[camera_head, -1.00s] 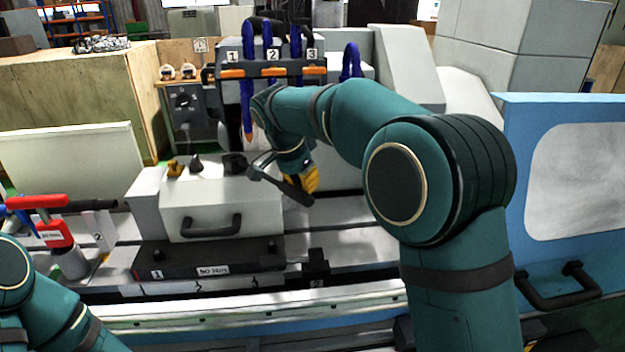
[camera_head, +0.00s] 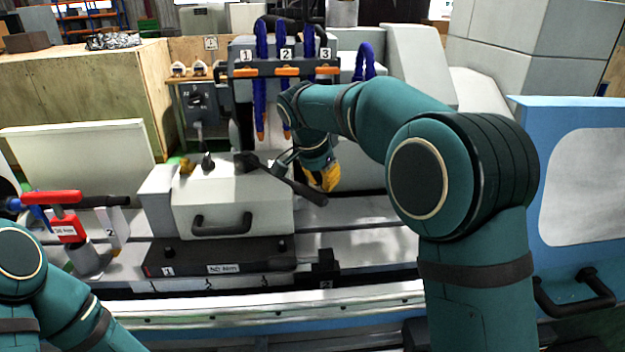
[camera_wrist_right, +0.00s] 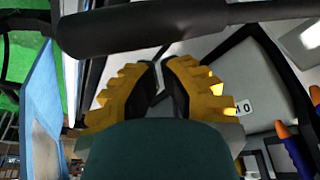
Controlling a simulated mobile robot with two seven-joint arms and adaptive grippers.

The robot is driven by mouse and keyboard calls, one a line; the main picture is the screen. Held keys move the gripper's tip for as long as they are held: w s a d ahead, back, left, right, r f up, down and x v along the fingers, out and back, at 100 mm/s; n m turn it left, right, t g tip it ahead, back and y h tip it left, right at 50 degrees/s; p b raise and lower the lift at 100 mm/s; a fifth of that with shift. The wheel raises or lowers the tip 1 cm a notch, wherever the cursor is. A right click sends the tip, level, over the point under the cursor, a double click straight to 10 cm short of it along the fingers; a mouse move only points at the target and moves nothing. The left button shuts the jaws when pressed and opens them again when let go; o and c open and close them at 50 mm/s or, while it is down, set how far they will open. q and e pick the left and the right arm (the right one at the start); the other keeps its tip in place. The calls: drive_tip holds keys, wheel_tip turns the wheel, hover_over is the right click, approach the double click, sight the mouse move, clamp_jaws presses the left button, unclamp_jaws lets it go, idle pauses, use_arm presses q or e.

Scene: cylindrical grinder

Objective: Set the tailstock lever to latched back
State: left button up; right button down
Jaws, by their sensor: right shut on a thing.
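The tailstock (camera_head: 235,205) is a pale grey housing with a black front handle, on the grinder bed. The tailstock lever (camera_head: 296,187) is a long dark bar sloping from the housing's top down to the right. My right gripper (camera_head: 322,176) is at the lever's outer end, partly behind it. In the right wrist view the lever (camera_wrist_right: 140,27) crosses the top, just beyond the fingertips of the right gripper (camera_wrist_right: 160,68). Its yellow fingers are close together; the contact with the bar is hard to see. My left gripper is out of view.
A red-handled tool (camera_head: 66,222) stands left on the bed. A blue panel (camera_head: 575,180) is at the right. The bed right of the tailstock is clear (camera_head: 370,240).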

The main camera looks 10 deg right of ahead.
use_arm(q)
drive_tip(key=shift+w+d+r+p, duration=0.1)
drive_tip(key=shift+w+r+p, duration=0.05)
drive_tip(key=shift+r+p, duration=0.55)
use_arm(e)
drive_tip(key=d+v, duration=0.1)
drive_tip(key=v, duration=0.8)
drive_tip(key=shift+w+r, duration=0.25)
drive_tip(key=shift+r, duration=0.2)
drive_tip(key=shift+a, duration=0.1)
